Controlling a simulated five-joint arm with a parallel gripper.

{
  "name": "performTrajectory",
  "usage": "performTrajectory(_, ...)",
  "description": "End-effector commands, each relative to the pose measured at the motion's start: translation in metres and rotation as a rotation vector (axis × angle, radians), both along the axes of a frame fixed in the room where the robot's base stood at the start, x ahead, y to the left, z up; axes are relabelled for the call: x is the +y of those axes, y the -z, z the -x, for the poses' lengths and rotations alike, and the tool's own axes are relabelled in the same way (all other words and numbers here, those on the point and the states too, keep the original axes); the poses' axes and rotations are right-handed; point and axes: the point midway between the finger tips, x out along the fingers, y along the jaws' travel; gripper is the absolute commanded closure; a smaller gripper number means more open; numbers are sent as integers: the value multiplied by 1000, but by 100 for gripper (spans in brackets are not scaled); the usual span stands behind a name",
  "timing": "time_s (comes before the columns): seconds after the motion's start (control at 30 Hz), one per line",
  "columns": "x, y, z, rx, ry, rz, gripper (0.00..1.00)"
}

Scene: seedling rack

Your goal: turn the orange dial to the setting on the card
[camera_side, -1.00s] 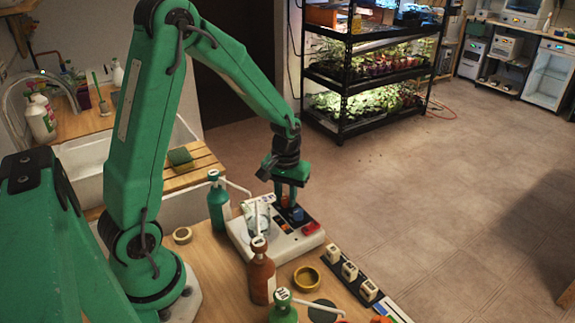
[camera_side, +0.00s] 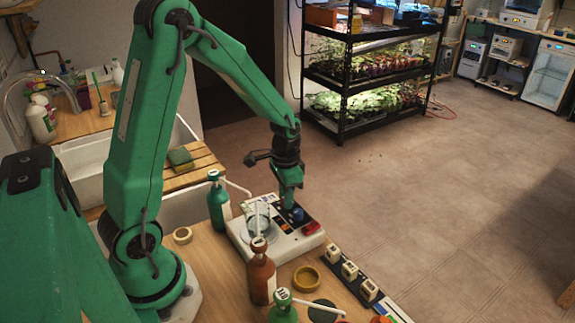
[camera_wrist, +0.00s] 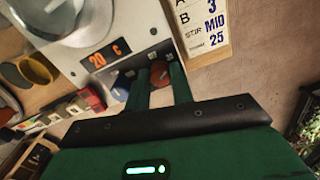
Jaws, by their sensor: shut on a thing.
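The orange dial (camera_wrist: 159,75) sits on the front panel of a white hotplate (camera_side: 304,241). My gripper (camera_wrist: 160,80) is shut on it, with one green finger on each side. In the side view my gripper (camera_side: 289,204) reaches down to the panel and hides the dial. A blue dial (camera_wrist: 121,92) is beside it, outside the fingers. The orange display (camera_wrist: 105,55) reads 20 C.
A glass beaker (camera_side: 256,216) stands on the hotplate. A green bottle (camera_side: 218,201) and a brown bottle (camera_side: 262,276) stand close by. A yellow ring-shaped dish (camera_side: 306,279) and a dark strip with white blocks (camera_side: 350,271) are at the front right.

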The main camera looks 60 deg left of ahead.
Motion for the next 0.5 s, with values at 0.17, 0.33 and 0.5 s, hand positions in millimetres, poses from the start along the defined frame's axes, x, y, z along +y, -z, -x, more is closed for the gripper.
performTrajectory(0.17,0,-1,-1,-5,46,-1,100)
performTrajectory(0.33,0,-1,-2,-5,58,-1,100)
performTrajectory(0.5,0,-1,-2,-6,58,-2,100)
